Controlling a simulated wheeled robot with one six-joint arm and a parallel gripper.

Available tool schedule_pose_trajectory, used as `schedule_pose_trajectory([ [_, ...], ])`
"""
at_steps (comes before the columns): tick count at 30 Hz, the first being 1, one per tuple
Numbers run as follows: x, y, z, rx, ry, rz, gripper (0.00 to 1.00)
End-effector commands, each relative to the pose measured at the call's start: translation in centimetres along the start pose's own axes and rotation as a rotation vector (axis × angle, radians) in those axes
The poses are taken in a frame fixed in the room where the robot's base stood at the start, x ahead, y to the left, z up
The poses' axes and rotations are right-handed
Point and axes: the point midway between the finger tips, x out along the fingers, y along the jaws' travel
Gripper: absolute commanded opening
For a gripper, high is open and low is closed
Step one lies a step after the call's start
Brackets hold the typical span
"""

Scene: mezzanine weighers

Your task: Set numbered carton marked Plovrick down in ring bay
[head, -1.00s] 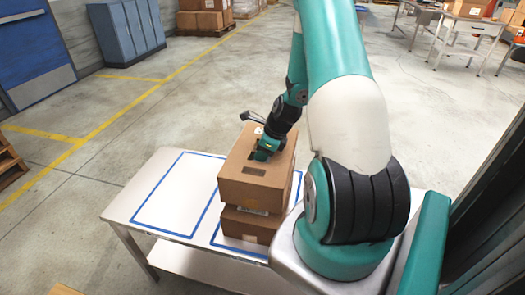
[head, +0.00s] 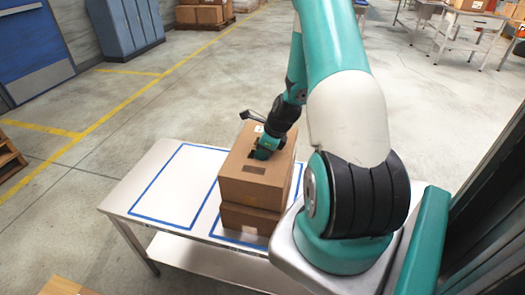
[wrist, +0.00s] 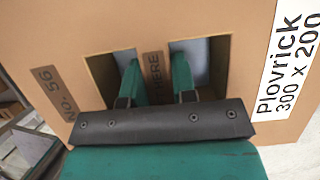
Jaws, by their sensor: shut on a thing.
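The Plovrick carton (head: 250,187) is brown, with "No. 56" and a white "Plovrick 300 x 200" label in the wrist view (wrist: 75,75). My gripper (head: 262,153) is on its top. In the wrist view its fingers (wrist: 157,75) go into two cut-outs and are shut on the strip between them. The carton sits directly above a second brown carton (head: 248,220); I see no clear gap, but cannot tell whether it bears its weight. Two blue-taped bays are on the white table: the left bay (head: 180,190) is empty, the right one holds the lower carton. No ring mark is legible.
The white table (head: 135,190) has a lower shelf and open floor beyond it. My arm covers its right end. A blue cabinet (head: 125,30), cartons on a pallet (head: 205,15) and workbenches (head: 470,22) stand far off. A wooden pallet (head: 8,158) is at the left edge.

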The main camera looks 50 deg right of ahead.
Motion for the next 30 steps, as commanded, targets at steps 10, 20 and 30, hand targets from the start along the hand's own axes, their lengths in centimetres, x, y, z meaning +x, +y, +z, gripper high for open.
schedule_pose_trajectory([
  [10, 0.3, 0.0, -0.1, 0.0, -0.001, 0.0, 0.0],
  [20, 0.4, 0.0, -0.1, 0.0, -0.001, 0.0, 0.55],
  [30, -1.0, -0.1, -0.2, 0.001, -0.001, -0.003, 0.55],
])
